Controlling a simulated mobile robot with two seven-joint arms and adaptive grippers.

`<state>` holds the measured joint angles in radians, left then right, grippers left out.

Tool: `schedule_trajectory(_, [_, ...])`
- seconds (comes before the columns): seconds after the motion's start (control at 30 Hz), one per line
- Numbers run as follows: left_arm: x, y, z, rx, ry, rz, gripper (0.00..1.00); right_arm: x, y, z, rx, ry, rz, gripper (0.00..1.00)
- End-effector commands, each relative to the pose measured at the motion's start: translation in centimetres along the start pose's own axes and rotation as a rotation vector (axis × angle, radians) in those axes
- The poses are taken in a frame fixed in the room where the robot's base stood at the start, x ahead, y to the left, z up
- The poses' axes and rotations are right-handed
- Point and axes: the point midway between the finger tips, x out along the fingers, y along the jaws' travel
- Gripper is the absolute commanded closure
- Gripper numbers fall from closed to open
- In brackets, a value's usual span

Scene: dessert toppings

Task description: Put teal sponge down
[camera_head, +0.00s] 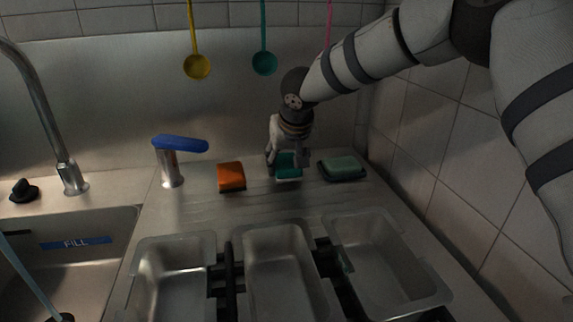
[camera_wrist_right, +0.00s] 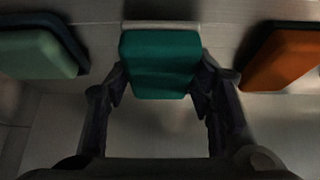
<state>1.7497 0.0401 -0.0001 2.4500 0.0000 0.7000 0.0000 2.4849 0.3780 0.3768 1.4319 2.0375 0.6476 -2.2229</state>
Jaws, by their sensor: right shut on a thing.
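The teal sponge (camera_head: 289,166) is at the back of the counter, between an orange sponge (camera_head: 231,177) and a pale green sponge in a dark dish (camera_head: 343,168). My right gripper (camera_head: 286,165) reaches down over it from above. In the right wrist view, the teal sponge (camera_wrist_right: 160,64) sits between the two fingers of my right gripper (camera_wrist_right: 158,82), which are shut on its sides. A pale edge shows along one side of the sponge. I cannot tell whether it touches the counter. My left gripper is not in view.
Several metal pans (camera_head: 270,226) stand in the front part of the counter. A tap with a blue handle (camera_head: 180,144) is to the left, beside the sink (camera_head: 72,262). Ladles hang on the back wall. A tiled wall (camera_head: 430,140) bounds the right side.

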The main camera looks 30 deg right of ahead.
Motion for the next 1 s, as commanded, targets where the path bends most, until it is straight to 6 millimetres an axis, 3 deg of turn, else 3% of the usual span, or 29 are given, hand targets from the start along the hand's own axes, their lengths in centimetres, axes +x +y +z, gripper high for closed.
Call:
schedule_trajectory(0.43, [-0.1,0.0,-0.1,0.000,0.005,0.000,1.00,1.1,0.0,0.7,0.003,0.003,-0.002,0.73])
schedule_trajectory(0.47, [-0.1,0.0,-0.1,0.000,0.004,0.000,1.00,1.2,0.0,0.7,0.002,0.004,-0.002,0.49])
schedule_trajectory(0.53, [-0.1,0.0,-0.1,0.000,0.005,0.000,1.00,1.1,0.0,0.7,0.002,0.005,-0.002,0.33])
schedule_trajectory(0.57, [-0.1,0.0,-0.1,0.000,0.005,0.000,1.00,1.1,0.0,0.7,0.002,0.005,-0.002,0.31])
schedule_trajectory(0.87, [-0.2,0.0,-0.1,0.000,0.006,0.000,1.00,0.9,-0.1,0.5,0.002,0.006,-0.002,0.31])
schedule_trajectory(1.0, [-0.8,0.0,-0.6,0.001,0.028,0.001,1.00,-1.8,-0.1,0.2,0.004,0.012,-0.006,0.31])
